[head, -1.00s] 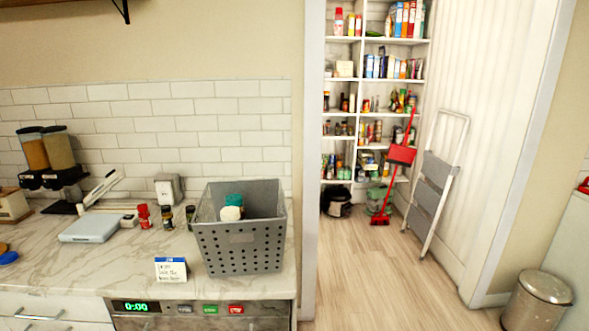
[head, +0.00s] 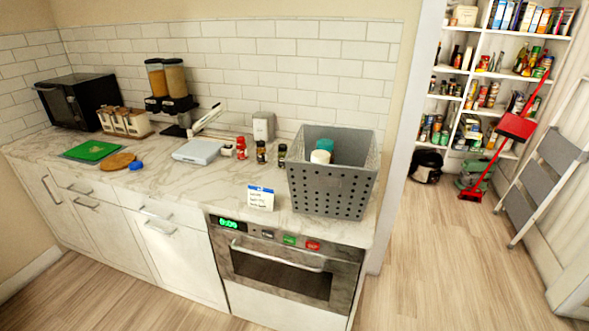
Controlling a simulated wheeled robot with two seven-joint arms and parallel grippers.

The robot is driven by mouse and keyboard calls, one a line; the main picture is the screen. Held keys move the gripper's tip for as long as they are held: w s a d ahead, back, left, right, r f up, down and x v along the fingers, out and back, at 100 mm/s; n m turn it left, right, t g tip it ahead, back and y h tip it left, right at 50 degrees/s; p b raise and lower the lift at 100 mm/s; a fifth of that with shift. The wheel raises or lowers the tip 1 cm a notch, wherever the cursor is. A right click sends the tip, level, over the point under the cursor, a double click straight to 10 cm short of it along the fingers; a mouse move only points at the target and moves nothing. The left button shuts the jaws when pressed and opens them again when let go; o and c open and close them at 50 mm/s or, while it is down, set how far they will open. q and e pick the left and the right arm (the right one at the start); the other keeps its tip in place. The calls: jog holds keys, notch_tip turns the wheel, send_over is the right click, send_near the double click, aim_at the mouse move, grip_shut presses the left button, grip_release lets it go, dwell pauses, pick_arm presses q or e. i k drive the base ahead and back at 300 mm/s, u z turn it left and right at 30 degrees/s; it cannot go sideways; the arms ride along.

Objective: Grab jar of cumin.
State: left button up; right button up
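No jar in view can be read as cumin; the labels are too small. Several small spice jars stand on the counter left of the grey basket: a red-and-white one (head: 241,147), a dark-capped one (head: 261,151) and another dark one (head: 282,154). More jars and bottles fill the pantry shelves (head: 478,125) at the right, too small to tell apart. Neither of my grippers shows in the head view.
A grey perforated basket (head: 330,185) holding a teal and a white item stands at the counter's right end. A note card (head: 260,198) stands before the jars. An oven (head: 285,268) is below. A red broom and dustpan (head: 515,127) and a step ladder (head: 545,160) stand by the pantry. The wooden floor (head: 430,270) is clear.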

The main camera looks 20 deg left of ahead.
aim_at(260, 148)
jog(key=u, duration=2.25)
jog(key=i, duration=1.8)
jog(key=z, duration=2.15)
